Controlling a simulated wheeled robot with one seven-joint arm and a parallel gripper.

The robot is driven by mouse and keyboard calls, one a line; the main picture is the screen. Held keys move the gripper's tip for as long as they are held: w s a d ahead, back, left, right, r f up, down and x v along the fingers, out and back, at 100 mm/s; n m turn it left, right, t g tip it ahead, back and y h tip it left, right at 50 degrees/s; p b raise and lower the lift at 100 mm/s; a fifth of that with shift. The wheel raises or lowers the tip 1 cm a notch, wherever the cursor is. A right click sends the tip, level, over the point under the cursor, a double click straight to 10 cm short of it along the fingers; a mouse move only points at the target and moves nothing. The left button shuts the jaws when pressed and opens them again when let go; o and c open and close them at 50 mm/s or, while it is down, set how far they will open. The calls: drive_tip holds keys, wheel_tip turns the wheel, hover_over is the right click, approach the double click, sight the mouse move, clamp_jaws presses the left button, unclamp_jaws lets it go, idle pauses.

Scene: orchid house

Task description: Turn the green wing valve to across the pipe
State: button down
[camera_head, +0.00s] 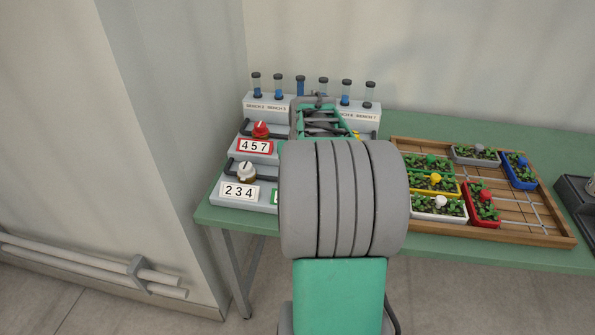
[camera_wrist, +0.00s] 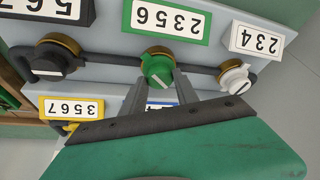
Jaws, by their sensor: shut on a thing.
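The green wing valve (camera_wrist: 157,66) shows in the wrist view on a dark pipe (camera_wrist: 107,60), with a brass collar behind it and a green-framed 2356 label (camera_wrist: 166,18) beside it. My gripper (camera_wrist: 160,83) is shut on the valve, one finger on each side. A short white mark shows on the valve between the fingers; the wing's exact angle to the pipe is hard to tell. In the head view my arm hides the valve and my fingertips; only a sliver of the green label frame (camera_head: 275,196) shows.
A black valve (camera_wrist: 52,58) and a white valve (camera_wrist: 234,74) flank the green one. The head view also shows a red valve (camera_head: 261,129), several vials (camera_head: 300,85) behind, and a wooden tray (camera_head: 556,236) of potted seedlings at right on the green bench.

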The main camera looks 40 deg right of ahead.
drive_tip(key=m, duration=0.2)
drive_tip(key=m+g+h, duration=0.1)
drive_tip(key=m, duration=0.1)
drive_tip(key=shift+w+a+m, duration=0.1)
drive_tip(key=shift+a+m, duration=0.1)
drive_tip(key=shift+m, duration=0.1)
drive_tip(key=m+g, duration=0.1)
drive_tip(key=m, duration=0.1)
drive_tip(key=m+h, duration=0.1)
drive_tip(key=m, duration=0.1)
drive_tip(key=shift+w+m+g, duration=0.1)
drive_tip(key=shift+m+g, duration=0.3)
drive_tip(key=c, duration=0.9)
unclamp_jaws()
drive_tip(key=shift+c, duration=0.2)
drive_tip(key=v, duration=0.7)
drive_tip(key=shift+a+r, duration=0.25)
drive_tip(key=shift+r, duration=0.1)
